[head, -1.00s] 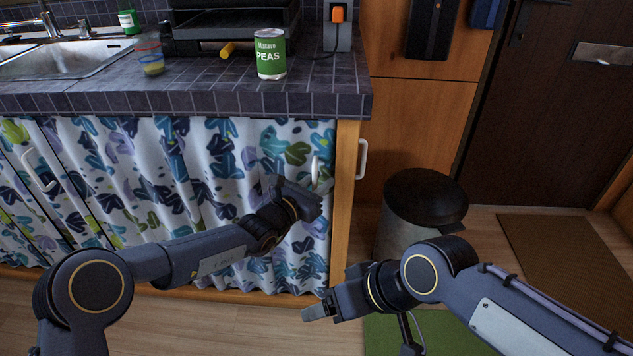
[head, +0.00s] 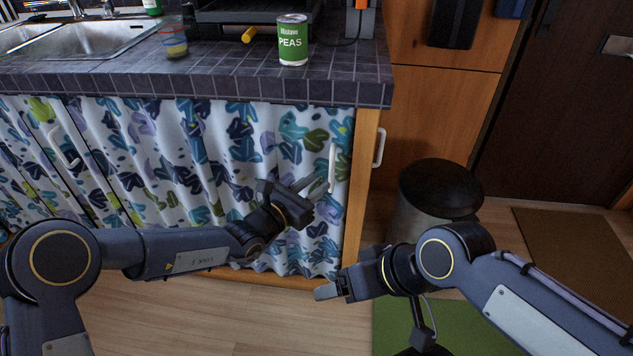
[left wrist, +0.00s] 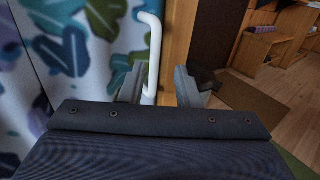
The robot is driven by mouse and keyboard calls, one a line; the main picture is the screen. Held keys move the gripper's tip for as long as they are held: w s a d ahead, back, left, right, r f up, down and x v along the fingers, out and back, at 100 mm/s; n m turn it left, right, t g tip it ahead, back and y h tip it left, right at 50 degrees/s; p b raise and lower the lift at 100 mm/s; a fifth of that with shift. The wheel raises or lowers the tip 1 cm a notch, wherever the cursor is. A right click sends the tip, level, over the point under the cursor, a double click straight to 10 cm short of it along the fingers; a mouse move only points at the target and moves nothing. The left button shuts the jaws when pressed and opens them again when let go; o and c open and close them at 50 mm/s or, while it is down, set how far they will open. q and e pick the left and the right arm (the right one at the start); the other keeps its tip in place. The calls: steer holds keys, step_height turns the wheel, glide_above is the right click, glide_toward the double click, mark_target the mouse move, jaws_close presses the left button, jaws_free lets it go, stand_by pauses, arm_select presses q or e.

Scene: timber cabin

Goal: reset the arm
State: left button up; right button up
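My left gripper (head: 312,196) is open in front of the patterned curtain front under the counter. It is just left of and below the top of a white vertical handle (head: 332,168). In the left wrist view, its two fingers (left wrist: 158,88) stand apart, and the white handle (left wrist: 154,50) shows between them in the picture. I see nothing gripped, and I cannot tell how far the handle is from the fingers. My right gripper (head: 322,292) is low over the floor, pointing left, seen side-on; its finger gap is hidden.
The counter (head: 200,88) holds a green peas can (head: 293,42), a glass (head: 174,40) and a sink (head: 85,40). A dark-lidded bin (head: 440,190) stands right of the cabinet, behind my right arm. A green mat (head: 470,325) and a brown mat (head: 580,255) lie on the floor.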

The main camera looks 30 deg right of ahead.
stand_by(0.3)
arm_select(q)
steer(key=s+a+r+m+g+y, duration=0.15)
steer(key=s+a+r+m, duration=0.25)
steer(key=a+r+m, duration=0.4)
steer(key=s+a+r+m+g, duration=0.35)
steer(key=a+r+m, duration=0.2)
steer(key=a, duration=0.55)
steer(key=s+a+f+m+t+y, duration=0.2)
steer(key=s+a+f+y, duration=0.15)
steer(key=s+a, duration=0.45)
steer(key=s+a+f+m+t+y+p, duration=0.1)
steer(key=s+a+f+m+y, duration=0.2)
steer(key=a, duration=0.9)
steer(key=s+a+f+m+t+y, duration=0.25)
steer(key=s+a+y, duration=0.25)
steer(key=s+a, duration=0.4)
step_height(320, 180, up, 27)
steer(key=w+g+p, duration=0.1)
steer(key=p, duration=2.6)
steer(key=shift+w+a+n+p, duration=0.15)
steer(key=shift+w+n+p, duration=0.15)
steer(key=shift+w+p, duration=0.1)
steer(key=shift+f, duration=0.1)
